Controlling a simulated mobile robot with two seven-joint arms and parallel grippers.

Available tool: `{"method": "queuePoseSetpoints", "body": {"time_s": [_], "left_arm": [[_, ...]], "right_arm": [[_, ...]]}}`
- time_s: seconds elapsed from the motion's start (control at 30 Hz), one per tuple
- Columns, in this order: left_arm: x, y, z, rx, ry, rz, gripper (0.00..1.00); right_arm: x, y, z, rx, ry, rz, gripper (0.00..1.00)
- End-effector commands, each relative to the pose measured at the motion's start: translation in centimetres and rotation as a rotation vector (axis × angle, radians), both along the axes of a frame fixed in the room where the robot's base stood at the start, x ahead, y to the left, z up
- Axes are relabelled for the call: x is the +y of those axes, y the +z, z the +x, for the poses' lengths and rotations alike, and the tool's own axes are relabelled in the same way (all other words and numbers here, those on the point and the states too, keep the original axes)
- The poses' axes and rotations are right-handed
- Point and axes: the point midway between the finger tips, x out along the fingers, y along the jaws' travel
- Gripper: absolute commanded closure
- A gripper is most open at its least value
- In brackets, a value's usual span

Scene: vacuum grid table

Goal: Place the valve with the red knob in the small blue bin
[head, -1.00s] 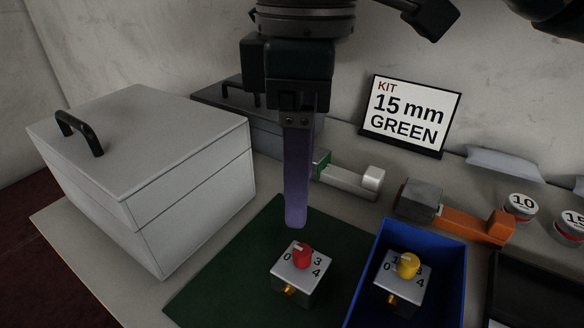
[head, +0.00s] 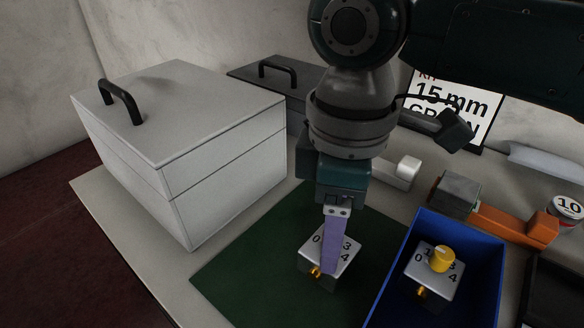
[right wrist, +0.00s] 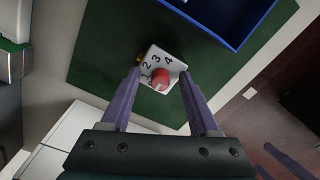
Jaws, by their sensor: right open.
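The valve with the red knob (head: 347,258) is a pale block with numbers on top and a brass fitting, upright on the dark green mat (head: 235,270). My right gripper (head: 330,268) is open above it, pointing down. In the head view one purple finger covers the red knob. In the right wrist view the fingers (right wrist: 160,80) lie either side of the valve, with the red knob (right wrist: 161,79) between them; I cannot tell if they touch it. The blue bin (head: 486,283) stands to its right, holding a yellow-knobbed valve (head: 437,270).
A large grey box (head: 220,150) with a black handle stands left of the mat. Behind are a dark box (head: 270,82), an orange and grey part (head: 500,222), a kit sign (head: 460,90) and a jar marked 10 (head: 566,207). A black tray (head: 552,285) lies right of the bin.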

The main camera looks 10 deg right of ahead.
Motion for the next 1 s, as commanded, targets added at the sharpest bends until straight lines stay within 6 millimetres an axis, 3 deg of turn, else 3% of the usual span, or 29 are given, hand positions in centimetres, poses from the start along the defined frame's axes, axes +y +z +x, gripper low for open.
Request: {"method": "queuePoseSetpoints", "body": {"time_s": [0.07,0.57,1.0], "left_arm": [[-0.01,0.01,0.0,0.0,0.0,0.0,0.0],[-0.29,0.03,0.01,0.001,0.006,-0.01,0.0],[-0.28,0.03,0.0,0.001,0.005,-0.01,0.0]], "right_arm": [[0.01,0.03,0.0,0.0,0.0,0.0,0.43],[0.01,0.07,0.01,0.0,-0.001,0.0,0.99],[0.01,0.08,0.01,0.001,-0.001,0.0,1.0]]}}
